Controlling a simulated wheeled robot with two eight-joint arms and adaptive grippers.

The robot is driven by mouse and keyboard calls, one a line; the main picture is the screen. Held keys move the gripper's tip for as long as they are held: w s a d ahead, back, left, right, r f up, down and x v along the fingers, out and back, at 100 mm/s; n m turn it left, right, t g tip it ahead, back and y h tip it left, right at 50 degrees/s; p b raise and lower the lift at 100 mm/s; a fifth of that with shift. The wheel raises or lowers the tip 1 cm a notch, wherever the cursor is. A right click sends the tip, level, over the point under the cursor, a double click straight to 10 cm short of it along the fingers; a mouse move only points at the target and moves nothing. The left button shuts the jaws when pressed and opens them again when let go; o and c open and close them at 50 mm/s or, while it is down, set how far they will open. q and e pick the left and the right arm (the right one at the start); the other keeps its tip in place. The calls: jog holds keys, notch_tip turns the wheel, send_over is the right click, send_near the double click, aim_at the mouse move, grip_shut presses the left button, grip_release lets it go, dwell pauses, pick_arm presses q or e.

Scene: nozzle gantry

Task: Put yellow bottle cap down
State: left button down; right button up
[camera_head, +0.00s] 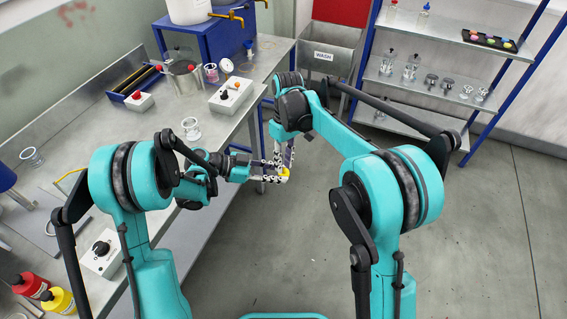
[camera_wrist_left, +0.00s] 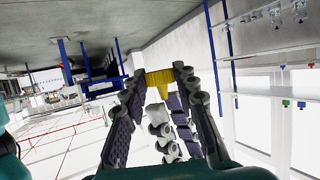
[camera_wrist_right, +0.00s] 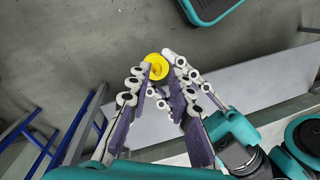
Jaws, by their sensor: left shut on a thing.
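The yellow bottle cap (camera_head: 285,175) is held above the floor, just off the front edge of the bench. In the left wrist view the cap (camera_wrist_left: 160,78) sits between the fingertips of my left gripper (camera_wrist_left: 162,77), which is shut on it. My right gripper (camera_head: 285,158) comes down from above, with its fingers close to the same cap. In the right wrist view the cap (camera_wrist_right: 155,67) shows at the fingertips of that gripper (camera_wrist_right: 159,65). I cannot tell whether the right fingers touch the cap. No uncapped yellow bottle opening shows clearly.
A shelf rack (camera_head: 440,75) is at upper right. Open floor lies right of the bench.

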jog(key=shift+s+f, duration=0.1)
jog(key=shift+f, duration=0.35)
grip_shut()
pick_arm(q)
jog(key=c, duration=1.1)
grip_release()
